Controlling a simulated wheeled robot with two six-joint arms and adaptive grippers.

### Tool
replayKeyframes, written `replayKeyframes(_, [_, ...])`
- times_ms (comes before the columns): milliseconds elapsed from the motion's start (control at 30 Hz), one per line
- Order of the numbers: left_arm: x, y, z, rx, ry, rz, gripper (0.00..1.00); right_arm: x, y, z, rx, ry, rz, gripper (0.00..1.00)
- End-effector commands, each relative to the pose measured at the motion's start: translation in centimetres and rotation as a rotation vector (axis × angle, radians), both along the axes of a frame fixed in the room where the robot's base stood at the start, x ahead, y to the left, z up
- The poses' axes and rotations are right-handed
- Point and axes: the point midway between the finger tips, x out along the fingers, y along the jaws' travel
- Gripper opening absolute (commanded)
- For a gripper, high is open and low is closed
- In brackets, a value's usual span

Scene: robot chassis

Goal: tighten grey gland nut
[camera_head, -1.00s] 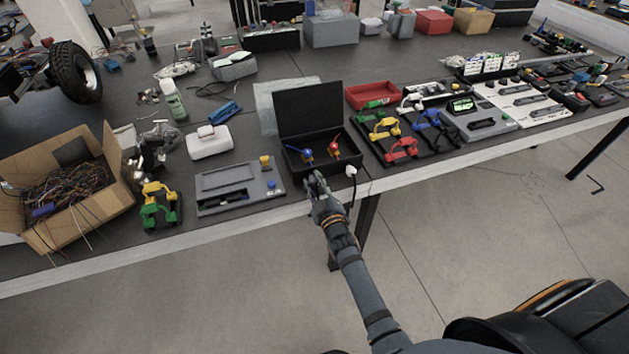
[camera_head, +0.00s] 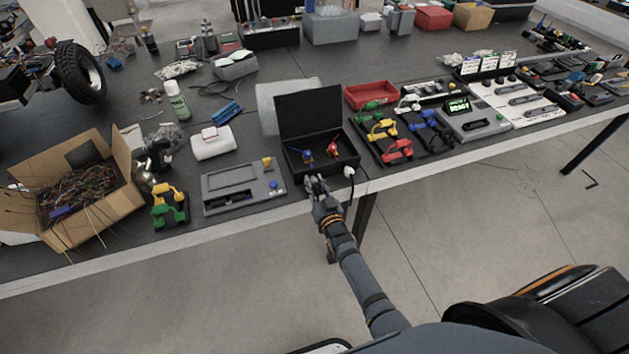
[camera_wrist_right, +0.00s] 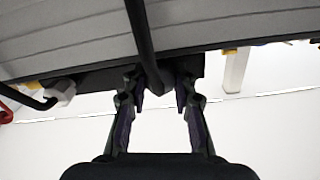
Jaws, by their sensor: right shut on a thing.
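The black box (camera_head: 297,173) stands open near the table's front edge, its lid up, with a blue and a red part inside. My right gripper (camera_head: 315,183) is at the box's front wall, in line with the gland there. In the right wrist view its fingers (camera_wrist_right: 162,88) are closed around a dark part at the end of a black cable (camera_wrist_right: 141,35). I take this for the grey gland nut, mostly hidden by the fingers. A second, white gland nut (camera_head: 349,170) with a cable sits to the right; it also shows in the right wrist view (camera_wrist_right: 60,91). My left gripper is out of view.
A grey device (camera_head: 242,187) lies left of the box, and a tray of coloured clamps (camera_head: 405,152) to the right. A red bin (camera_head: 371,94) stands behind that tray. A cardboard box of wires (camera_head: 118,203) is at far left. The floor in front is clear.

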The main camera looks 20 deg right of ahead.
Motion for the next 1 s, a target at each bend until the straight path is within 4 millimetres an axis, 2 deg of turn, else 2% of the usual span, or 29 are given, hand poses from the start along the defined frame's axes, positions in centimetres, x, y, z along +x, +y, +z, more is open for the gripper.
replayKeyframes(300, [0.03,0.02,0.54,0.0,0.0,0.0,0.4,0.03,-0.02,0.07,0.097,0.002,0.0,0.0])
replayKeyframes(800, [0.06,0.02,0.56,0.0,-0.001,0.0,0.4,0.03,-0.01,0.03,0.112,0.003,0.0,0.0])
replayKeyframes(833, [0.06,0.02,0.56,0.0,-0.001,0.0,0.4,0.02,-0.01,0.02,0.112,0.003,0.0,0.3])
replayKeyframes(900, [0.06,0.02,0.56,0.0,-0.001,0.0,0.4,0.02,-0.01,0.02,0.112,0.003,0.0,0.37])
replayKeyframes(1000, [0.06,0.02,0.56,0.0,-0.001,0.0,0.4,0.02,-0.01,0.02,0.111,0.003,0.0,0.37])
